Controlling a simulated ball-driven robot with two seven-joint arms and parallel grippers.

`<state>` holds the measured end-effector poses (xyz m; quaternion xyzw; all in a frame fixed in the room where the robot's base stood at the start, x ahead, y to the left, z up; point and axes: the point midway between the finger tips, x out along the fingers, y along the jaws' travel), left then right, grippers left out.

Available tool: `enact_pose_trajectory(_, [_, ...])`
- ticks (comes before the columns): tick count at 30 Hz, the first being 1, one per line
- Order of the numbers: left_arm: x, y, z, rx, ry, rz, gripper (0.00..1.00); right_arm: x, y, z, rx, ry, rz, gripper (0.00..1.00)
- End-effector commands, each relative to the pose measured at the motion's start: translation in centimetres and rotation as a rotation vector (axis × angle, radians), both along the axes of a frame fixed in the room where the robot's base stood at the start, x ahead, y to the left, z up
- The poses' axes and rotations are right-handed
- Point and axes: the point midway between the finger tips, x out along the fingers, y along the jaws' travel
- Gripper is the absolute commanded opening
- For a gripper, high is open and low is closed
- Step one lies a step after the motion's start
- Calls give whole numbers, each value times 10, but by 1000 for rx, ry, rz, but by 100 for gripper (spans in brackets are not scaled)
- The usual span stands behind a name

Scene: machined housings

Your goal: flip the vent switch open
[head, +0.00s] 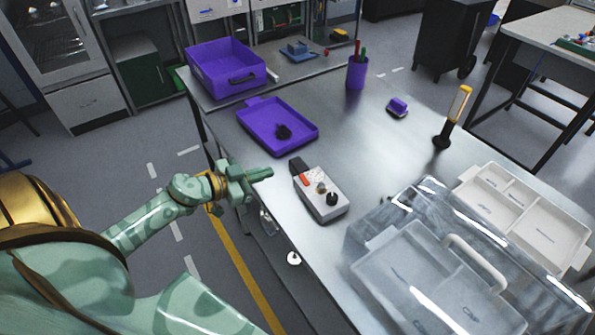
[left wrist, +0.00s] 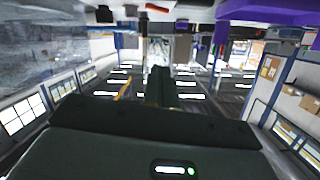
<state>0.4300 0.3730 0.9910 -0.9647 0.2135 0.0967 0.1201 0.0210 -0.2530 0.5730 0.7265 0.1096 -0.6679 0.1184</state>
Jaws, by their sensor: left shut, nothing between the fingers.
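A small light-grey control box (head: 326,208) lies on the metal table, near its left edge. On its top are an orange-red part (head: 305,180), a silver round part (head: 321,187) and a black knob (head: 332,198). A black block (head: 297,164) sits at its far end. I cannot tell which of these is the vent switch, or its position. My left gripper (head: 268,174) is shut and empty, at the table's left edge, just left of the box and apart from it. Its dark fingers also show in the left wrist view (left wrist: 160,86). My right gripper is not in view.
A purple tray (head: 256,107) with a dark object in it lies beyond the box, and a purple bin (head: 205,71) behind that. A clear cover with a handle (head: 475,262) and a white divided tray (head: 562,238) fill the near right. The table's middle is clear.

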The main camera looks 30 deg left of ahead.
Motion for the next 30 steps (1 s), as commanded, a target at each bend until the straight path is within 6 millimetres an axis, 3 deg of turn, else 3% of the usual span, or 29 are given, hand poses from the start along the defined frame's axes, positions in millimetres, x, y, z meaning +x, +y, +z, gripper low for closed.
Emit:
enact_pose_trajectory(11, [8,-3,-2,-1,-2,2,0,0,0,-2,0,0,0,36])
enact_pose_trajectory(25, [90,-38,-26,0,-3,2,0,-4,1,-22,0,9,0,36])
enact_pose_trajectory(30, [92,-34,-56,0,3,3,0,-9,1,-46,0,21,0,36])
